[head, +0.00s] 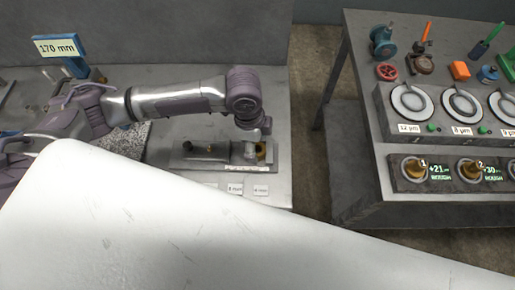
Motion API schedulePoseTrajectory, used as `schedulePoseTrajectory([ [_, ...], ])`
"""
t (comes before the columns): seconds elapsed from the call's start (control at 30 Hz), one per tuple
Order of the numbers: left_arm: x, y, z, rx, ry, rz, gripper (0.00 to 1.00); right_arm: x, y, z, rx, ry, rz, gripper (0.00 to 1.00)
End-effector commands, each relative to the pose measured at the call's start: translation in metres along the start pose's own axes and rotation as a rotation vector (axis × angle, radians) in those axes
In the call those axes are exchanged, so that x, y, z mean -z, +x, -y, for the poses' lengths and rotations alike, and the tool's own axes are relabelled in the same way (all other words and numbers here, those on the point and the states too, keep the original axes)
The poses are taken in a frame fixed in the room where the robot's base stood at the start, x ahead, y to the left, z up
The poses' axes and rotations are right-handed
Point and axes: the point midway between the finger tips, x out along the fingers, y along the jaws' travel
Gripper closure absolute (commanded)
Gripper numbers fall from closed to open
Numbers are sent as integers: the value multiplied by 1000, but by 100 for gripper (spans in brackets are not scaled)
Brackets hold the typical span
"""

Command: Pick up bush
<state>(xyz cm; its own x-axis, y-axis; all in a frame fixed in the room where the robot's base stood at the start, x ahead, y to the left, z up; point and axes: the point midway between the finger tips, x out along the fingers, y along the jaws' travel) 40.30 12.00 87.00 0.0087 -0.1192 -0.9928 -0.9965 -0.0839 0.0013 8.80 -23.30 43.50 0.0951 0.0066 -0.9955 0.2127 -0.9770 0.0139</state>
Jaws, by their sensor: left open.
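My left gripper (254,148) hangs from the purple wrist over the right end of a shallow grey tray (178,161) on the left bench. It points down and is open. A small brass-coloured piece (262,151), which may be the bush, sits at the tray's right end beside the fingers, partly hidden by them. I cannot tell whether they touch it. A dark piece with a small brass part (210,148) lies mid-tray. My right gripper is not in view.
White size cards (261,190) lie in front of the tray. A blue stand with a "170 mm" sign (57,47) is at the back left. A floor gap (312,110) separates the benches.

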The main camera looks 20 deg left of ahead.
Motion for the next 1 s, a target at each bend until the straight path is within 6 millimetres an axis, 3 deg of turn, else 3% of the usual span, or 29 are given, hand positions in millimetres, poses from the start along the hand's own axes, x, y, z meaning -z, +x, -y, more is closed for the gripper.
schedulePoseTrajectory([
  [0.2, 0, 24, 0, 1, 2, 0, 23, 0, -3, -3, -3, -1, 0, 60],
  [0.43, 0, 26, 0, 2, 2, -1, 23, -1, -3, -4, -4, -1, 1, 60],
  [0.9, 0, 26, 0, 2, 2, -1, 100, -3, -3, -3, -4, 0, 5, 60],
  [1.0, 0, 26, 0, 2, 2, -1, 100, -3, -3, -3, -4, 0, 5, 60],
])
